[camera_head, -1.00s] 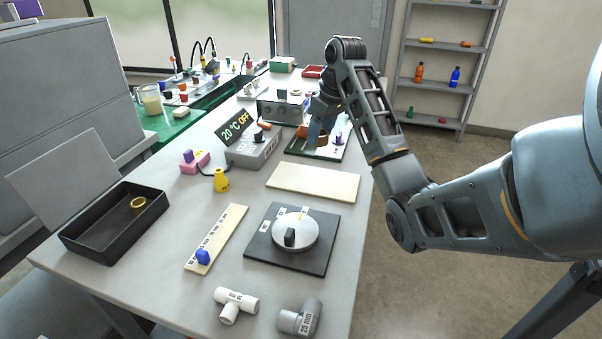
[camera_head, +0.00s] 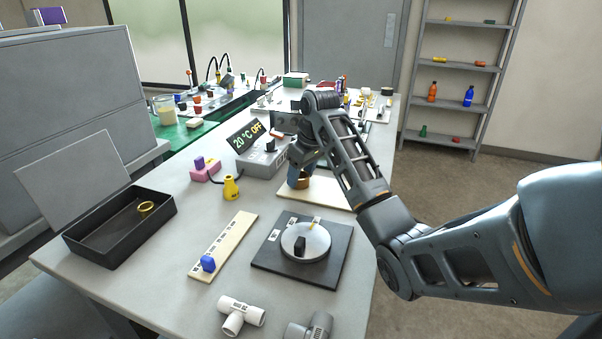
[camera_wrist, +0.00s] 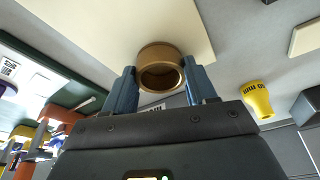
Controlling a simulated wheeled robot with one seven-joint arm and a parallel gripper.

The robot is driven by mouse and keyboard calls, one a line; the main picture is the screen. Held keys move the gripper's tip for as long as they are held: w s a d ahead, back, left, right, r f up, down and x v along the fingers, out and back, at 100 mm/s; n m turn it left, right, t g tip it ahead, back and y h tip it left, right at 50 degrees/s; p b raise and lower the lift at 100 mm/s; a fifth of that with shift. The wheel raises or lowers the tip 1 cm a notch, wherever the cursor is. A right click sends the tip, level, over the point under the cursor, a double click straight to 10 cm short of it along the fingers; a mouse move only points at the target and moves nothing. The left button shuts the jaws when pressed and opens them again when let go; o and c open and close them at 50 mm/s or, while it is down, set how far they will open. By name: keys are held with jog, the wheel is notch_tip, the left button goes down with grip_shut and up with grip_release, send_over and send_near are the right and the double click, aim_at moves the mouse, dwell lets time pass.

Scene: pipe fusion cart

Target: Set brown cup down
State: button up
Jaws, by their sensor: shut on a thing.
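The brown cup (camera_wrist: 160,68) is a short, round, hollow piece, its opening facing the camera in the wrist view. My gripper (camera_wrist: 163,85) is shut on it, one blue-grey finger on each side. In the head view the cup (camera_head: 302,183) shows below my gripper (camera_head: 297,178), over the cream board (camera_head: 327,194). In the wrist view the cup overlaps the edge of that board (camera_wrist: 120,25). I cannot tell whether the cup touches the board or hangs just above it.
A grey control box (camera_head: 262,163) with a "20 °C OFF" display stands left of the gripper. A black plate (camera_head: 266,250) with a round dial lies in front. A yellow weight-like piece (camera_head: 231,188), a black tray (camera_head: 110,256) and white pipe tee (camera_head: 236,318) are also on the bench.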

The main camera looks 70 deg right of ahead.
jog(key=shift+f, duration=0.1)
jog(key=o, duration=1.1)
jog(key=shift+p+v, duration=3.55)
jog(key=shift+v, duration=2.6)
